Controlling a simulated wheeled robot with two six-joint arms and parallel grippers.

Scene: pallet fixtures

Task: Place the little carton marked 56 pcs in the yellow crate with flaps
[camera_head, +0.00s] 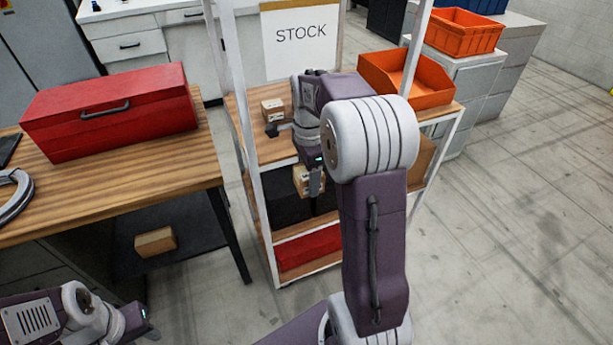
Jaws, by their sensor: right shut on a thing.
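My right gripper (316,185) is shut on a small brown carton (301,181) in front of the wood-topped shelf rack. My arm and fingers cover part of the carton, and its marking is too small to read. Another small carton (272,109) sits on the rack's upper board, left of my right wrist. I see no yellow crate with flaps in this view.
The rack (262,200) has white posts, a STOCK sign (301,35), an orange bin (407,78) and a red box (308,249) low down. A red toolbox (110,108) stands on the left wooden table. Another carton (155,241) lies beneath. Floor at right is clear.

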